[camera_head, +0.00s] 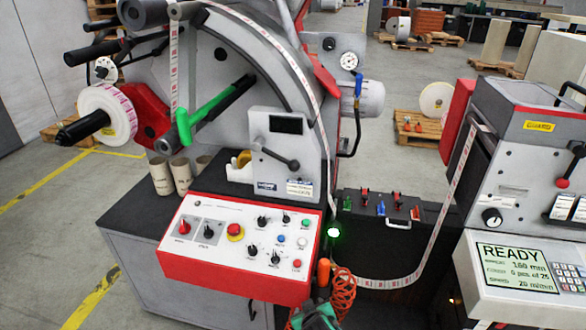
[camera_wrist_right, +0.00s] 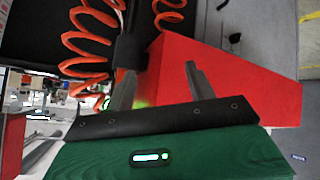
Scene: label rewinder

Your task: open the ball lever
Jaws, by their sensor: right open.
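A dark lever with a black ball end (camera_head: 293,164) is on the grey head unit in the middle of the label machine, slanting down to the right. Another lever, with a red ball (camera_head: 562,182), is on the right machine's front. I cannot tell which one the task names. My right gripper (camera_head: 316,318) is low at the bottom of the head view, in front of the control panel's right end and well below both levers. Its two fingers are apart and empty in the wrist view (camera_wrist_right: 160,82). My left gripper is not in view.
The red-edged control panel (camera_head: 236,240) is left of my right gripper. A coiled orange-red hose (camera_head: 343,290) hangs close beside it, also in the wrist view (camera_wrist_right: 85,50). The label web (camera_head: 385,283) loops between the machines. A green-handled bar (camera_head: 210,105) crosses the left machine.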

